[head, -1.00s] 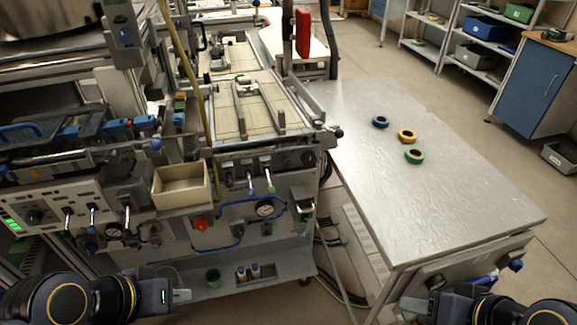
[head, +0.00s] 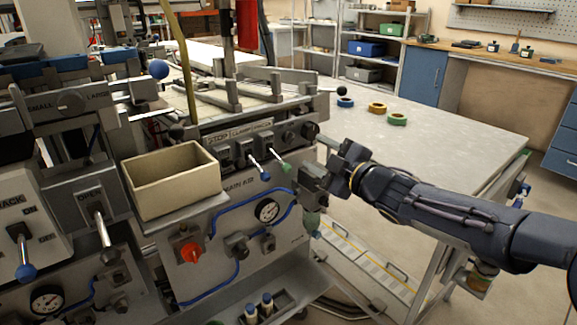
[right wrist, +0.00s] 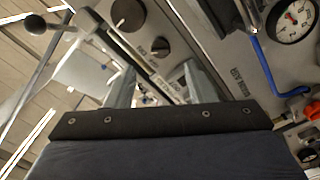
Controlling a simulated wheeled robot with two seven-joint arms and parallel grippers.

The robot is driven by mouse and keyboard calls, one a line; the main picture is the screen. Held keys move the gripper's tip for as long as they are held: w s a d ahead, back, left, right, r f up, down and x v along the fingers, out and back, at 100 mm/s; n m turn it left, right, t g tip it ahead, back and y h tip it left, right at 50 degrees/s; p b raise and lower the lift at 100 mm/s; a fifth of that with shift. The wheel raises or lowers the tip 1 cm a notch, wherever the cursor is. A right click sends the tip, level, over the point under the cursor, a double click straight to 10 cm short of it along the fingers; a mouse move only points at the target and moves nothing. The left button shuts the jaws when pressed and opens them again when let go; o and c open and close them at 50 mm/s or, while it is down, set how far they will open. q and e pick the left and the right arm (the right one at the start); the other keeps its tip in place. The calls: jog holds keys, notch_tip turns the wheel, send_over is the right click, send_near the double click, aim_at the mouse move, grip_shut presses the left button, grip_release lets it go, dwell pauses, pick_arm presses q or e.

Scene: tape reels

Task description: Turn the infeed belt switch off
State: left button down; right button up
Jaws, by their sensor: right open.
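I cannot read an infeed belt label on any switch. My left gripper is out of view.
A beige open box (head: 172,185) juts out left of the levers. A pressure gauge (head: 267,211) and a red knob (head: 190,251) are below. Another blue-tipped lever (head: 22,255) has an ON marking beside it. The grey table (head: 440,135) behind my right arm holds several tape reels.

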aim_at(289, 138)
jog(key=shift+w+a, duration=0.3)
jog(key=shift+a, duration=0.05)
jog(key=x, duration=0.7)
jog(key=c, duration=1)
jog(key=shift+o, duration=0.2)
jog(key=shift+b, duration=0.3)
